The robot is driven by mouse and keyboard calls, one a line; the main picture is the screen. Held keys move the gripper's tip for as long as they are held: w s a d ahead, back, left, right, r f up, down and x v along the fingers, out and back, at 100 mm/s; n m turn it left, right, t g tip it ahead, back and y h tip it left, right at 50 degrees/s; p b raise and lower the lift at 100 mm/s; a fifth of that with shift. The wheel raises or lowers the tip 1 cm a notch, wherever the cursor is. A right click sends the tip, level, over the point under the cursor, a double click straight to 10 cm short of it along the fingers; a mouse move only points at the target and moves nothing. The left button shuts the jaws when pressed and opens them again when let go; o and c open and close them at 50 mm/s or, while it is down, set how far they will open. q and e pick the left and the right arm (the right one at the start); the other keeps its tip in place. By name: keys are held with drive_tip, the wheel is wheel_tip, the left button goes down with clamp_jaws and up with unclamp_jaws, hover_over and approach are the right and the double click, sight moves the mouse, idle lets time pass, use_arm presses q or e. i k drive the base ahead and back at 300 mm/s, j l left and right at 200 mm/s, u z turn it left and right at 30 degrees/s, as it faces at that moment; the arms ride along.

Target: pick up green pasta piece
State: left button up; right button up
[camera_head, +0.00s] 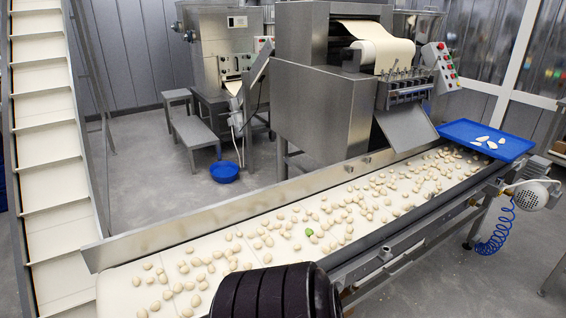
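The green pasta piece (309,231) lies on the white conveyor belt (215,243), near the middle of its length. It is small and bright green, and stands out among many pale cream pieces. Several pale pieces lie close around it. It is in full view. Neither of my grippers shows in this view, so I cannot tell where they are relative to the green piece.
A dark ribbed shape, perhaps part of my arm, covers the belt's near edge at bottom centre. Metal rails (230,208) line the belt. A blue tray (468,131) with white pieces sits at the far right end. A steel machine (320,105) stands behind.

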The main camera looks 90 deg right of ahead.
sight(309, 232)
drive_tip(key=z, duration=3)
drive_tip(key=i+l+u, duration=0.2)
